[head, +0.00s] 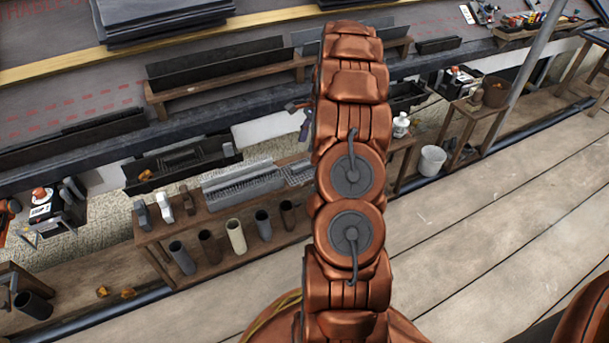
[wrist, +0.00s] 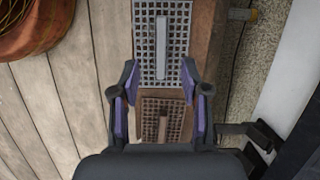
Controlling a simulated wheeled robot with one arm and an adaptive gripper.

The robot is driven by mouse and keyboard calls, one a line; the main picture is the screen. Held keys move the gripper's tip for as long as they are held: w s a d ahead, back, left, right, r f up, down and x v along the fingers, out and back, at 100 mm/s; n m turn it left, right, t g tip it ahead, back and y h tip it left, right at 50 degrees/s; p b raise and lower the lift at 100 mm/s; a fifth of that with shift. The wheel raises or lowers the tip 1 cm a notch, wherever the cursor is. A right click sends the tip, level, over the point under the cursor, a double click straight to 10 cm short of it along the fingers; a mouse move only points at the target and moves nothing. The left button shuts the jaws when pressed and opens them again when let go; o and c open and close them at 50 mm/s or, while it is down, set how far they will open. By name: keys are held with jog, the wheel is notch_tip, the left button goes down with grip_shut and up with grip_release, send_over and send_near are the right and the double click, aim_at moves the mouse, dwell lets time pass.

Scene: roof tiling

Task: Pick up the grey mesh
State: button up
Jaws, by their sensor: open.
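The grey mesh (wrist: 177,40) is a flat grid panel with a pale bar along its middle. It lies on a wooden bench at the top of the wrist view. A brown mesh (wrist: 150,132) with a darker bar lies just below it in that view. My gripper (wrist: 160,95) is open and empty, its purple-padded fingers spread either side of the brown mesh and the grey mesh's lower end. Grey mesh pieces (head: 243,187) show on the bench left of my arm; I cannot tell which one matches.
The wooden bench (head: 215,262) also bears several upright pipe pieces, including a cream one (head: 236,236), and small grey and white brackets (head: 163,203). A white bucket (head: 432,160) stands right of my arm. Bare plank decking (head: 480,215) is clear at the right.

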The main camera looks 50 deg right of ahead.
aim_at(305, 164)
jog(key=shift+s+d+f+m, duration=0.15)
jog(key=shift+d+f+m, duration=0.15)
jog(key=shift+d+f, duration=0.55)
jog(key=shift+a+f+b, duration=0.1)
jog(key=shift+f+b, duration=0.25)
jog(key=shift+f, duration=0.05)
jog(key=shift+a+b+x, duration=0.2)
jog(key=shift+b+x, duration=1.7)
jog(key=shift+x, duration=1.5)
jog(key=shift+r, duration=0.1)
jog(key=shift+c, duration=0.4)
grip_shut()
